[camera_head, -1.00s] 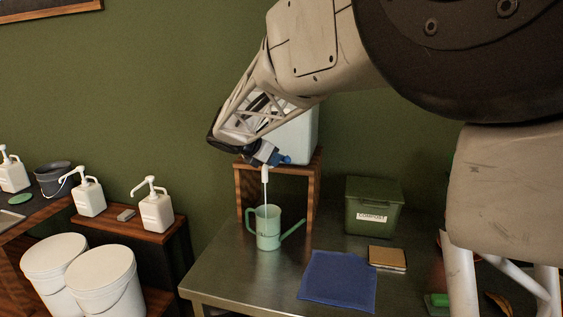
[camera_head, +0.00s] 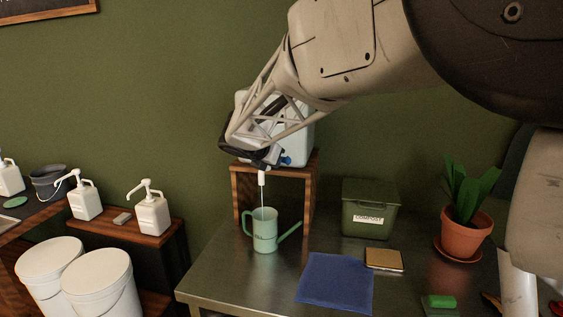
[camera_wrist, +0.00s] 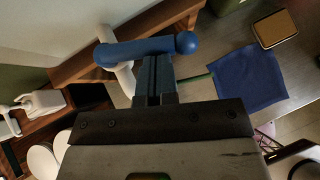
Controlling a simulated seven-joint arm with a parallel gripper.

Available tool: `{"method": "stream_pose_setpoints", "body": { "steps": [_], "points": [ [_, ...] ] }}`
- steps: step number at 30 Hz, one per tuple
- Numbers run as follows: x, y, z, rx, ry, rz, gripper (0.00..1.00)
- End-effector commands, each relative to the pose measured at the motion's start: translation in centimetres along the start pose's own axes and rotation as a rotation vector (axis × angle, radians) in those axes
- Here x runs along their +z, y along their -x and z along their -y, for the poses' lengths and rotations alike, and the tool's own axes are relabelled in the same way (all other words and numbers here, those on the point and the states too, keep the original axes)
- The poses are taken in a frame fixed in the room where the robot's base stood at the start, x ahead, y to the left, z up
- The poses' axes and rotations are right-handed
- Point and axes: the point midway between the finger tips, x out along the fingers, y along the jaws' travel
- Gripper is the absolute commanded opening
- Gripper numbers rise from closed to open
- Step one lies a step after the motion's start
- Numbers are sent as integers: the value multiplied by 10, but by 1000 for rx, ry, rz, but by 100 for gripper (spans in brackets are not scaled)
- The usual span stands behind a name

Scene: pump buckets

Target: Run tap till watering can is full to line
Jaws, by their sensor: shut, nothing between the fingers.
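A white water container (camera_head: 299,128) stands on a wooden stand, partly hidden behind my arm. Its white spout (camera_head: 262,178) lets a thin stream of water fall into the green watering can (camera_head: 265,232) below. A dark marking shows on the can's side; the water level inside cannot be told. The tap's blue lever (camera_head: 287,160) shows beside my gripper (camera_head: 266,158). In the wrist view, the blue lever (camera_wrist: 148,50) lies across just beyond the tips of my gripper (camera_wrist: 155,65), which is shut and empty. Contact with the lever is not clear.
The wooden stand (camera_head: 312,192) sits on a metal table (camera_head: 225,275). A green compost bin (camera_head: 369,210), a blue cloth (camera_head: 335,283), a sponge-like block (camera_head: 384,259) and a potted plant (camera_head: 464,236) are to the right. White pump bottles (camera_head: 151,213) and buckets (camera_head: 100,285) are left.

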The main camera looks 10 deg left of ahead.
Motion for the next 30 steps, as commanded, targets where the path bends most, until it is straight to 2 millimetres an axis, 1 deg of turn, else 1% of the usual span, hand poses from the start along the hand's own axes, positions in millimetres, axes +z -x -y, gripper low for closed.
{"method": "stream_pose_setpoints", "body": {
  "steps": [3,13,30],
  "points": [
    [4,-4,5,68,54,0,0],
    [10,-12,8,200,164,0,0],
    [15,-18,9,195,161,0,0]
  ]
}}
